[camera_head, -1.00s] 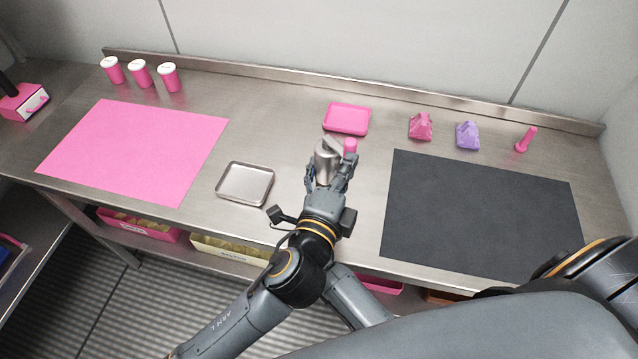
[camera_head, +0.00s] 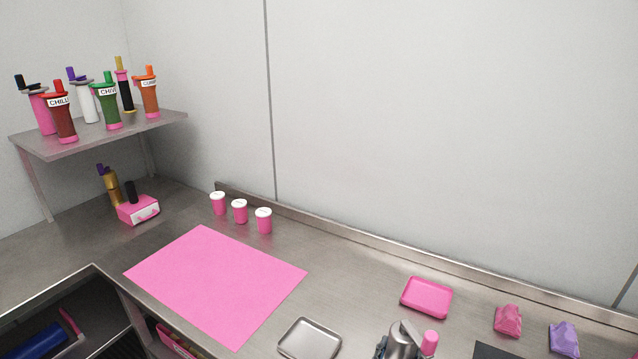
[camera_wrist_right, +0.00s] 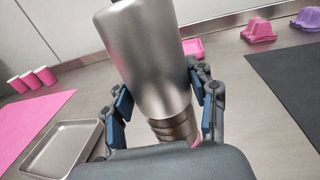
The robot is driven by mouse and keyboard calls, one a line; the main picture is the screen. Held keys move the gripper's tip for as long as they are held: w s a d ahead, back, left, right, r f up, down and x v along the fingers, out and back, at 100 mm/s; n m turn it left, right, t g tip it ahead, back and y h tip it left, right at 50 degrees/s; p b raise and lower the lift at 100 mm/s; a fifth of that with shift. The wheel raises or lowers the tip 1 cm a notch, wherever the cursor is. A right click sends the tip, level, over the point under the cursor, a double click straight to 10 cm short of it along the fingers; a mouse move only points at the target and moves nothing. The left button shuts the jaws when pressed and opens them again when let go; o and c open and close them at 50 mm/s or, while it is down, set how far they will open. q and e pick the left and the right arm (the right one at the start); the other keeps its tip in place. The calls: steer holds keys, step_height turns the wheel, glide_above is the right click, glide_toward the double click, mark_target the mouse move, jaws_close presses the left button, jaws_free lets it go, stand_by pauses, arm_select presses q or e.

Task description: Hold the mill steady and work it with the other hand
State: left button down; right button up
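A steel mill (camera_head: 400,343) with a pink knob (camera_head: 428,342) on a side crank shows at the bottom edge of the head view; its lower part is cut off. In the right wrist view the mill's smooth metal body (camera_wrist_right: 150,60) stands between the blue-padded fingers of my right gripper (camera_wrist_right: 165,105). The fingers press close on both sides, so the gripper appears shut on it. The mill's base is hidden behind the gripper's palm. My left gripper is in neither current view.
Near the mill are a pink tray (camera_head: 427,297), a steel tray (camera_head: 310,340) and a pink mat (camera_head: 217,285). Three pink white-lidded jars (camera_head: 240,211) stand at the back. Several labelled mills stand on a shelf (camera_head: 100,138) at left.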

steer(key=o, duration=0.3)
steer(key=shift+w, duration=0.1)
steer(key=shift+r, duration=0.1)
